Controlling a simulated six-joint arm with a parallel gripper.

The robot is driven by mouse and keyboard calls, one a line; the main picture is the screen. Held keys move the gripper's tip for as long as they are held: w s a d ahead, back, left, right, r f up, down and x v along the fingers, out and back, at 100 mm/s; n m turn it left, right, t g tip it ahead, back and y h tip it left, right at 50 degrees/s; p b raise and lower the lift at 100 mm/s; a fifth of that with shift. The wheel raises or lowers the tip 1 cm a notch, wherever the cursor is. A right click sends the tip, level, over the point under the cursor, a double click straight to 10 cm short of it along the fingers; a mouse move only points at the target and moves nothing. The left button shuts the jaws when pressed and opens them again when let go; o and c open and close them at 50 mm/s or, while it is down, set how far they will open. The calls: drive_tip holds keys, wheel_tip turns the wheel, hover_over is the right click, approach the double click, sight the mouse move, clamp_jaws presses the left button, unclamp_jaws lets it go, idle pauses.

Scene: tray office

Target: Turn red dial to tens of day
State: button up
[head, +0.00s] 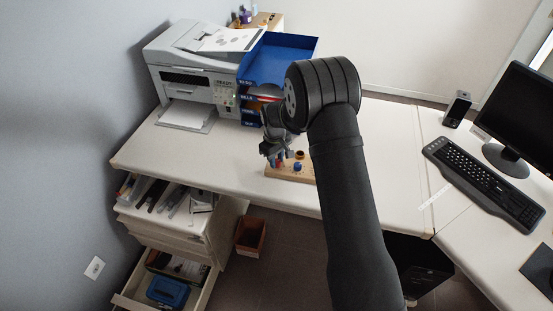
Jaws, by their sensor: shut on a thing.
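A wooden board (307,177) lies on the white desk near its front edge, partly hidden behind my arm. A blue dial (297,167) and a dark round piece with a brown rim (299,155) show on it. My gripper (275,162) points down over the board's left end, left of the blue dial. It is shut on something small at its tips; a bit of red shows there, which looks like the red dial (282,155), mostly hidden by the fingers. The dial's marks and its angle are too small to read.
A white printer (190,75) and a stack of blue trays (280,60) stand behind the gripper. A keyboard (485,180), a monitor (520,110) and a small speaker (457,108) are at the right. Open drawers (150,285) sit below left. The desk left of the board is clear.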

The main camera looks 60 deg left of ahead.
idle(0.3)
drive_tip(key=o, duration=1)
wheel_tip(320, 180, up, 17)
drive_tip(key=shift+s+r, duration=0.2)
drive_tip(key=shift+s, duration=0.2)
drive_tip(key=shift+d, duration=0.1)
drive_tip(key=f, duration=1.7)
drive_tip(key=shift+w+f, duration=0.25)
drive_tip(key=shift+w, duration=0.15)
drive_tip(key=shift+r, duration=0.1)
